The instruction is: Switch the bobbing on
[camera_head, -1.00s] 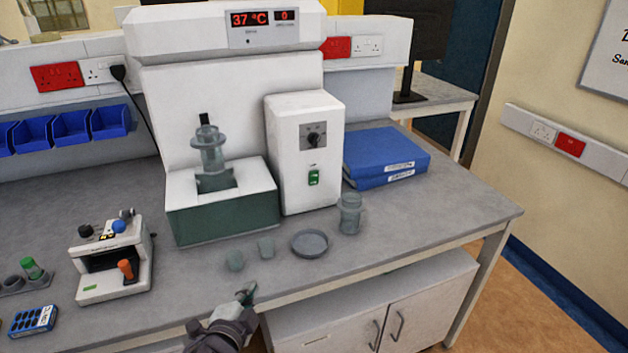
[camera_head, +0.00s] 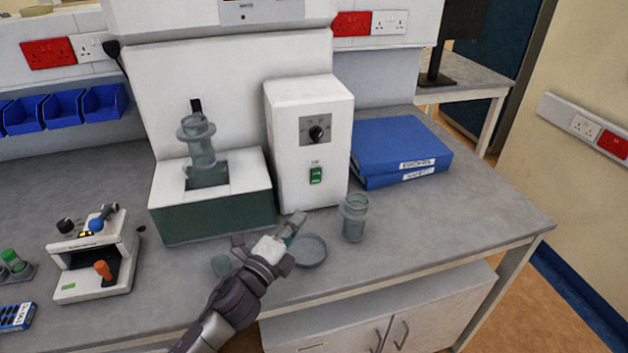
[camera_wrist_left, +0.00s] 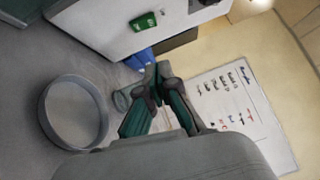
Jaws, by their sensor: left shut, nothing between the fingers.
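The white apparatus has a control box (camera_head: 305,150) with a black dial (camera_head: 316,133) above a green switch (camera_head: 315,175). Beside it, a clear glass vessel (camera_head: 197,142) sits in the bath (camera_head: 213,215) with the dark green front. My left gripper (camera_head: 297,221) is shut and empty, in front of and below the control box, apart from the switch. In the left wrist view the gripper fingertips (camera_wrist_left: 152,82) are together, and the green switch (camera_wrist_left: 144,21) shows at the top. My right gripper is not in view.
A round shallow dish (camera_head: 311,251) lies just right of the gripper, with a glass jar (camera_head: 354,217) beyond it. Blue binders (camera_head: 398,150) lie right of the box. A small white device (camera_head: 95,258) stands at the left. The bench's right front is clear.

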